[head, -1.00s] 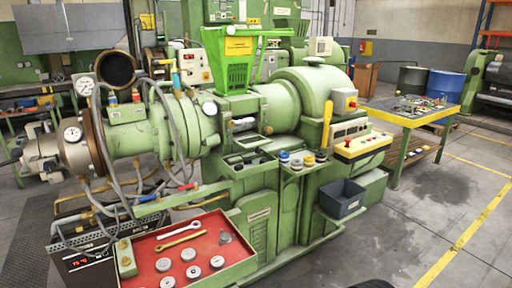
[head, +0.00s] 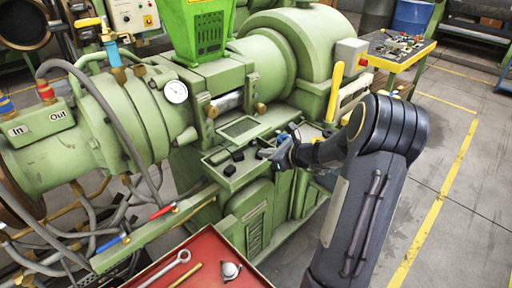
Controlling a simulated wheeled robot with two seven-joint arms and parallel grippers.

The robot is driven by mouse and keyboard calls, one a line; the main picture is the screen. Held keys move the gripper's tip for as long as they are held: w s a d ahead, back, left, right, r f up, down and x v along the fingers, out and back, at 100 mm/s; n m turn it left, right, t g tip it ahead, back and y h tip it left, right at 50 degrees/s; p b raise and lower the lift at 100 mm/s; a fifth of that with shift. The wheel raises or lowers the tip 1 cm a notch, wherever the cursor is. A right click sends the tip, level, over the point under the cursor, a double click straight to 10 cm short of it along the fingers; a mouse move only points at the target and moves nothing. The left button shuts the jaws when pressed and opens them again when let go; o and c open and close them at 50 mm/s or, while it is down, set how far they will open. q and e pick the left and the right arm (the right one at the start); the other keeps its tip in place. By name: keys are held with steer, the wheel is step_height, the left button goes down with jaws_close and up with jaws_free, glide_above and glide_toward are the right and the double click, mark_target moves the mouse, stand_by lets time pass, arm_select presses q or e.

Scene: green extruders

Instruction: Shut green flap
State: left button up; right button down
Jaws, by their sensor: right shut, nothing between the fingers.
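The green extruder (head: 262,62) fills the middle of the head view. A bright green hopper (head: 208,36) with a slotted front stands on it, its top cut off by the upper edge. Below it is a small panel (head: 239,129) with a green frame. I cannot tell for sure which part is the green flap. My right gripper (head: 277,150) is shut and empty, low in front of the hopper, beside the small panel and over the controls. I cannot tell whether it touches anything. My left gripper is out of view.
A red tray (head: 210,250) with a wrench lies at the bottom. A yellow lever (head: 334,90) and a grey box with a red button (head: 351,54) stand right of my gripper. Hoses and a gauge (head: 176,91) are at the left.

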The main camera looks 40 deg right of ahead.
mark_target(244, 134)
steer(key=w+d+f+m, duration=0.1)
steer(key=w+f, duration=0.1)
steer(key=w, duration=0.1)
steer(key=w+d+f+m+h+p, duration=0.1)
steer(key=w+f, duration=0.1)
steer(key=w, duration=0.1)
steer(key=w+d+f+p, duration=0.1)
steer(key=w+f, duration=0.1)
steer(key=w, duration=0.1)
steer(key=shift+d+f+m, duration=0.1)
steer(key=shift+f+m, duration=0.05)
steer(key=shift+m, duration=0.25)
